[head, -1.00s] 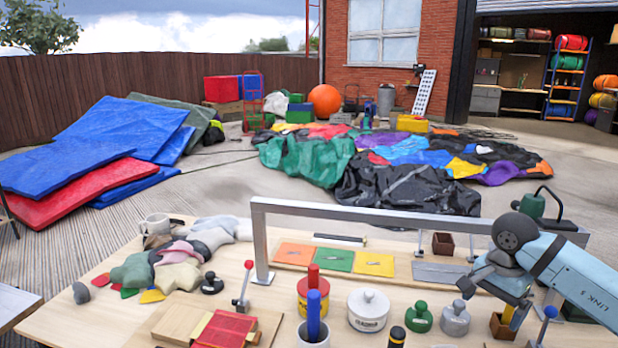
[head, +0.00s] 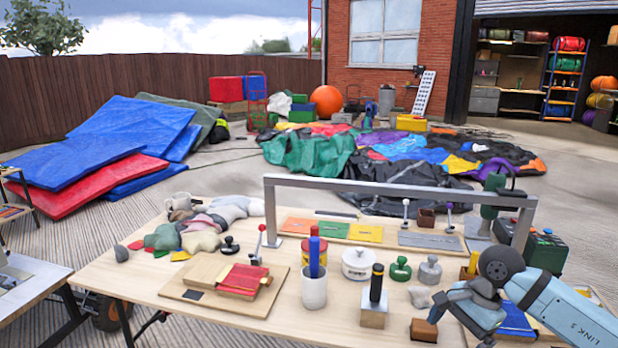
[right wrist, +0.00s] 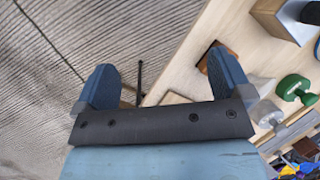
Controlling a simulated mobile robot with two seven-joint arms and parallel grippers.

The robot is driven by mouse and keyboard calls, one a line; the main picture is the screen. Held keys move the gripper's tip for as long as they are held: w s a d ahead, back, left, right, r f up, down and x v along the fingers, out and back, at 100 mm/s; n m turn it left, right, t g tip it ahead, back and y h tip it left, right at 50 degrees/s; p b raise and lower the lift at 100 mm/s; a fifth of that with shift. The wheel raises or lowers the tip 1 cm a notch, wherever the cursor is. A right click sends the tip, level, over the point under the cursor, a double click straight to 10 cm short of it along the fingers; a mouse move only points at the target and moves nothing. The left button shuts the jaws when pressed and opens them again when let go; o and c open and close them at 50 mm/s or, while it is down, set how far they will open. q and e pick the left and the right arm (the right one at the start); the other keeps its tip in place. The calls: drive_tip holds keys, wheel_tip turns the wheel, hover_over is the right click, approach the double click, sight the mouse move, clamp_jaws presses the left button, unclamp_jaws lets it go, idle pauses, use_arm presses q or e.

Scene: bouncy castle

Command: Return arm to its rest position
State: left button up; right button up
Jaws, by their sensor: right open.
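My right arm (head: 545,305) comes in from the lower right in the head view, bent over the table's front right part. A small brown block (right wrist: 213,58) shows on the table behind the right finger, apparently the same one in the head view (head: 424,330). My left gripper is not in view.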

drive_tip(key=s+a+r+m+t+y, duration=0.1)
drive_tip(key=s+a+m+t+y, duration=0.3)
drive_tip(key=a+m+y, duration=0.5)
drive_tip(key=s+a+r+m+t+y, duration=0.1)
drive_tip(key=s+a+m+t+y, duration=0.1)
drive_tip(key=s+a+m+y, duration=0.6)
drive_tip(key=s+d+f+n+t+h, duration=0.3)
drive_tip(key=s+f+n+h, duration=0.45)
drive_tip(key=n, duration=0.85)
drive_tip(key=s+d+f+n+t+h, duration=0.35)
drive_tip(key=f+n+h, duration=0.7)
drive_tip(key=n, duration=0.55)
use_arm(q)
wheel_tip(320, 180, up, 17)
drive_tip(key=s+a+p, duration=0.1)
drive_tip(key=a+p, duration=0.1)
drive_tip(key=p, duration=2.5)
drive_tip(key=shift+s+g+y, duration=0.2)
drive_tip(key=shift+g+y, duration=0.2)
use_arm(e)
wheel_tip(320, 180, up, 17)
drive_tip(key=s+d+g, duration=0.1)
drive_tip(key=d, duration=0.1)
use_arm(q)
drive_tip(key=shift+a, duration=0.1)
use_arm(e)
drive_tip(key=shift+s, duration=0.1)
